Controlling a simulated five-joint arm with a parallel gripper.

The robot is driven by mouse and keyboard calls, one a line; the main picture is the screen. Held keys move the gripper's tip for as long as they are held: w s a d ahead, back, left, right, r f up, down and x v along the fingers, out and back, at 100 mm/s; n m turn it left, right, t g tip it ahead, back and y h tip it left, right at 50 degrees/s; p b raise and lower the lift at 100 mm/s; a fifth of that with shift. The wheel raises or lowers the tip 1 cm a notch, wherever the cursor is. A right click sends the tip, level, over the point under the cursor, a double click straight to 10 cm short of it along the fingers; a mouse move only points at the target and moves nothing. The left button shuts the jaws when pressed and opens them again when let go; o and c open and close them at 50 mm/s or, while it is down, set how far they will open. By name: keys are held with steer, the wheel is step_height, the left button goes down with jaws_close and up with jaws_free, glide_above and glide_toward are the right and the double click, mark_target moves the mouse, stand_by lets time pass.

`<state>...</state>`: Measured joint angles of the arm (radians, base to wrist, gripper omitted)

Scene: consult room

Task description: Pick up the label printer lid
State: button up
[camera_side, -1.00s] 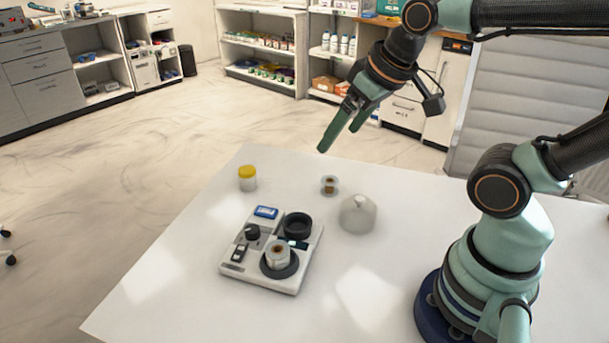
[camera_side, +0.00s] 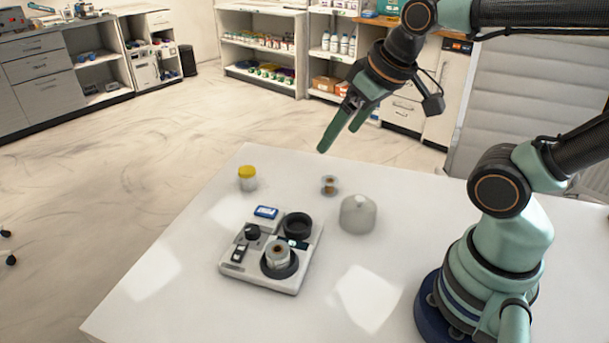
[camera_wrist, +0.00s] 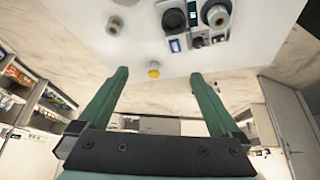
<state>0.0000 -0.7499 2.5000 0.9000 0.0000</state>
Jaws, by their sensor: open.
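The label printer lid appears to be the pale, cloudy dome with a small knob (camera_side: 358,216), upright on the white table. In the wrist view, only a sliver of what looks like it (camera_wrist: 126,2) shows at the top edge. The label printer (camera_side: 236,262) lies to its left in the side view, with a roll on a black disc and an open black ring. My gripper (camera_side: 340,139) is open and empty, high above the table's far edge and apart from the lid. Its two green fingers (camera_wrist: 160,76) stand wide apart in the wrist view.
A small spool (camera_side: 329,186) stands behind the lid. A yellow-capped jar (camera_side: 247,179) stands at the far left of the table. The white table (camera_side: 190,290) is clear in front of the lid and around the printer. Shelves (camera_side: 262,48) stand beyond the floor.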

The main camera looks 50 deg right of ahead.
steer(key=c, duration=0.6)
steer(key=shift+d, duration=0.1)
steer(key=m+g, duration=0.6)
steer(key=m, duration=1)
glide_above(360, 198)
steer(key=f, duration=1.3)
steer(key=shift+s+d+f, duration=0.2)
steer(key=shift+d+f, duration=0.05)
steer(key=shift+f, duration=0.15)
steer(key=shift+w+a+f, duration=0.1)
steer(key=shift+a+f, duration=0.1)
steer(key=shift+f, duration=1.25)
steer(key=shift+w+a+f, duration=0.1)
steer(key=shift+a+f, duration=0.05)
steer(key=shift+f, duration=1.3)
